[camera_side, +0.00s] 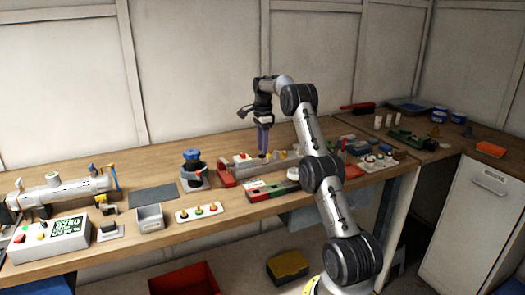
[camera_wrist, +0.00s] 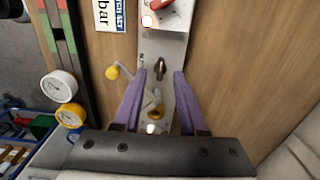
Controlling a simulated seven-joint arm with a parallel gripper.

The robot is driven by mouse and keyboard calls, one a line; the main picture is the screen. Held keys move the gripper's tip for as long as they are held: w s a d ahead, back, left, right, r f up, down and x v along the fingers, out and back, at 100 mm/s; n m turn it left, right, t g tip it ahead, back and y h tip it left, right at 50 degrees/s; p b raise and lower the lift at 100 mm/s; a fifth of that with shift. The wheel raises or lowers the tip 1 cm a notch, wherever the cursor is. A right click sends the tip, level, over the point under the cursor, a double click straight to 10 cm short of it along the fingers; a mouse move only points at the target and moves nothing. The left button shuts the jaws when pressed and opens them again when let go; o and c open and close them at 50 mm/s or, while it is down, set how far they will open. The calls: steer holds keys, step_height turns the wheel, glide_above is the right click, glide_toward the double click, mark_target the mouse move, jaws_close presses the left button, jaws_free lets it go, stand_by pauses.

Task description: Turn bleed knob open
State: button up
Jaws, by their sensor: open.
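In the wrist view a metal plate (camera_wrist: 175,45) carries a small dark knob (camera_wrist: 160,67), the likeliest bleed knob; I cannot read a label for it. My gripper (camera_wrist: 163,73) has two purple fingers, spread apart, with their tips to either side of the dark knob in the picture. Nothing is held. I cannot tell how far above the plate the tips are. In the side view my gripper (camera_side: 263,154) points down over the back of the bench. The dark knob cannot be made out there.
A crank with a yellow knob (camera_wrist: 112,72) lies left of and between the fingers. White (camera_wrist: 60,87) and yellow (camera_wrist: 71,115) round gauges stand left. Bare wooden bench (camera_wrist: 235,60) lies to the right.

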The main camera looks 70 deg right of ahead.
steer(key=shift+f, duration=0.95)
jaws_close()
